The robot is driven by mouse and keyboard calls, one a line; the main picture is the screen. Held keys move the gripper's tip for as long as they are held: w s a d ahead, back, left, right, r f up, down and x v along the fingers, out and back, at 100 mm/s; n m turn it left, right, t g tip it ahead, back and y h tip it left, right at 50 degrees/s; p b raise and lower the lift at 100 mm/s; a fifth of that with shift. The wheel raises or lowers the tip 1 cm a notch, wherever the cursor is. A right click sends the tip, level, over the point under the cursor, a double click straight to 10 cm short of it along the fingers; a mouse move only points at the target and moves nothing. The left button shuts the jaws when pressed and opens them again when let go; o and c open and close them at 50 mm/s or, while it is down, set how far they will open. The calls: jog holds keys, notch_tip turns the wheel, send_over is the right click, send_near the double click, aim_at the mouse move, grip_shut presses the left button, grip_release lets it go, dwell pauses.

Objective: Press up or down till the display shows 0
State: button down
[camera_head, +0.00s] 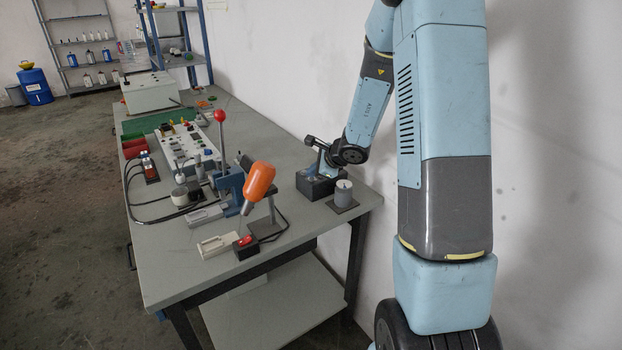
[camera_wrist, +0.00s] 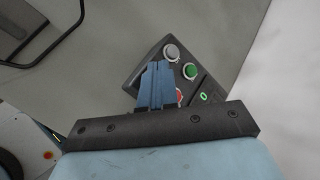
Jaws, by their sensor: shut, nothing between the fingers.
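A dark control box (camera_head: 318,187) sits near the back right edge of the workbench; it also shows in the wrist view (camera_wrist: 140,77). On its top are a grey-white button (camera_wrist: 171,52), a green button (camera_wrist: 190,71), and a red button (camera_wrist: 179,96) partly hidden behind my fingers. A small display (camera_wrist: 204,97) with a green digit that looks like 0 is at the right of the box. My gripper (camera_head: 321,171) is shut and empty, above the box. Its blue fingers (camera_wrist: 159,66) end near the grey-white button; I cannot tell whether they touch anything.
A grey cylinder (camera_head: 343,193) on a dark plate stands just right of the box. A red-knobbed lever press (camera_head: 229,182) and an orange-topped device (camera_head: 259,184) stand to the left. A white wall (camera_head: 290,60) runs close behind the bench.

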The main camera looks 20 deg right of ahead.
jog(key=shift+r, duration=0.1)
dwell(0.3)
jog(key=shift+r, duration=0.7)
jog(key=shift+r, duration=2.55)
